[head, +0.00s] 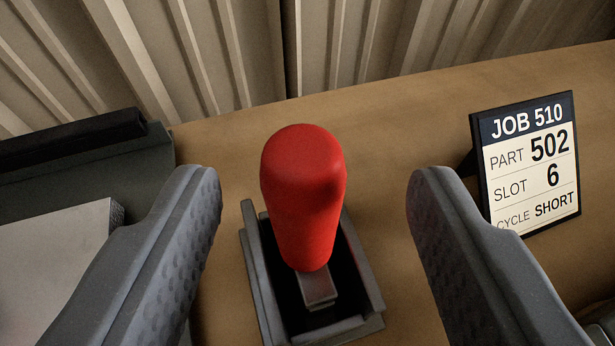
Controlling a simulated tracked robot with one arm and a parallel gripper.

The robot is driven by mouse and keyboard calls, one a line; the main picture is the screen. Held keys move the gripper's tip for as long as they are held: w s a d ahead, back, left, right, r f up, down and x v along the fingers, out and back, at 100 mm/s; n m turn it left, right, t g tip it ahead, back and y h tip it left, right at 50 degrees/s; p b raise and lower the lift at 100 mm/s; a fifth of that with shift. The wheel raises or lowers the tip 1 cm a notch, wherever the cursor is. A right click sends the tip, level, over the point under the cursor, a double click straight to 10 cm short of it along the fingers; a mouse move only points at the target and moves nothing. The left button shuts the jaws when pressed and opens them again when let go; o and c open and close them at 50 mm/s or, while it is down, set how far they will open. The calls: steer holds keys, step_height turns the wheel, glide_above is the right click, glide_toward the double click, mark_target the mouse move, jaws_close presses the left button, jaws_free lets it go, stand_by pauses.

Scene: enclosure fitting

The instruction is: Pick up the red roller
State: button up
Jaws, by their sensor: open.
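The red roller (303,200) is a rounded, slightly tapered red cylinder that stands upright in the middle of the head view. Its lower end meets a grey metal block inside a dark grey holder (368,290) on the brown surface. My gripper (314,190) is open, with one dark grey textured finger on each side of the roller. There is a clear gap between each finger and the roller, and nothing is held. The lower parts of the fingers run out of the picture.
A job sign (530,160) reading "JOB 510, PART 502, SLOT 6, CYCLE SHORT" stands on the right, close to my right finger. A dark grey case-like object (150,165) and a light grey panel (50,250) lie at left. A ribbed wall (250,50) closes off the back.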

mark_target(305, 148)
steer(key=shift+b+x, duration=0.55)
steer(key=shift+x, duration=1.85)
steer(key=shift+w+a+f, duration=0.15)
steer(key=shift+w+f, duration=0.1)
steer(key=shift+w, duration=0.15)
jaws_close()
